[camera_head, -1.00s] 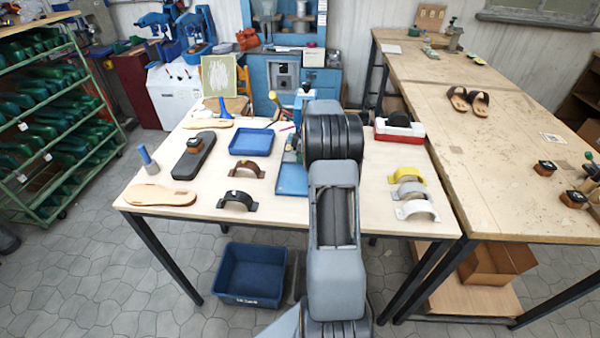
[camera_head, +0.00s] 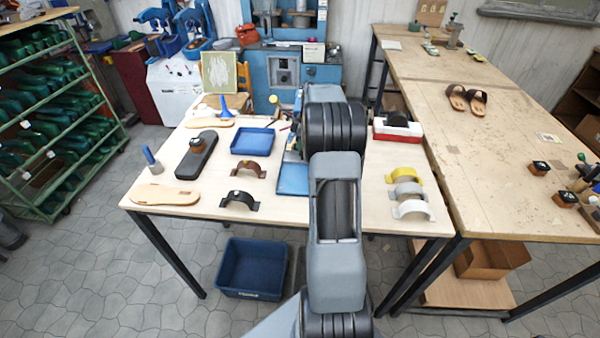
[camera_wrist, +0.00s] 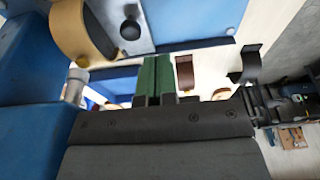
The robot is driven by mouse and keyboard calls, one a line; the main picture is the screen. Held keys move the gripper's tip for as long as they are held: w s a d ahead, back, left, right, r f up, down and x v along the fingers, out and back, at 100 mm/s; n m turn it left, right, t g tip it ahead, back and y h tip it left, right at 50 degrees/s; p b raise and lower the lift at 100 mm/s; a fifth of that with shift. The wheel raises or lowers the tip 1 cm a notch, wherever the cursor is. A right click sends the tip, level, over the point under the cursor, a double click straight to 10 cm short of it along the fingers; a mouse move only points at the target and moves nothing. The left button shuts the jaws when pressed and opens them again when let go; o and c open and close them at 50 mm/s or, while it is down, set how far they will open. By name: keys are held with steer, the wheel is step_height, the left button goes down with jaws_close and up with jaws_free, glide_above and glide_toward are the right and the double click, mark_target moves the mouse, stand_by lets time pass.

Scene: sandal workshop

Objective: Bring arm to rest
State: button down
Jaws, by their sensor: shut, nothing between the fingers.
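My gripper (camera_wrist: 153,80) shows in the wrist view with its green fingers pressed together and nothing between them. In the head view my arm rises over the middle of the near table (camera_head: 170,230) and hides the gripper. In the wrist view a tan strap (camera_wrist: 72,30) sits on a grey and blue fixture beyond the fingers, at upper left. A brown strap (camera_wrist: 185,72) and a black strap (camera_wrist: 247,65) are to the right of the fingers. None of them visibly touches the gripper.
The table holds a blue tray (camera_head: 253,141), a dark sole-shaped piece (camera_head: 197,155), a tan sole (camera_head: 165,195), yellow (camera_head: 405,174) and white (camera_head: 412,209) straps, and a red and white box (camera_head: 397,129). A blue tub (camera_head: 250,268) stands on the floor. Sandals (camera_head: 467,98) lie on the right table.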

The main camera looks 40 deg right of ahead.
stand_by(0.4)
steer(key=s+m, duration=0.1)
steer(key=m, duration=0.1)
steer(key=s+a+f+m, duration=0.1)
steer(key=m, duration=0.1)
steer(key=f+m, duration=0.1)
steer(key=m, duration=0.1)
steer(key=shift+s+a+f+g, duration=0.2)
steer(key=shift+s+f+g, duration=0.05)
steer(key=shift+s+g, duration=0.15)
steer(key=s+a+r+m+t, duration=0.1)
steer(key=s+a+r, duration=0.3)
steer(key=a, duration=0.5)
steer(key=s+a+r+m+t+h, duration=0.1)
steer(key=s+a+r, duration=0.3)
steer(key=s+a, duration=0.4)
steer(key=s+a+r+m+t, duration=0.1)
steer(key=s+a+r, duration=0.3)
steer(key=a, duration=0.6)
steer(key=shift+s+a+t+h, duration=0.3)
steer(key=shift+s+t, duration=0.2)
steer(key=shift+s, duration=0.55)
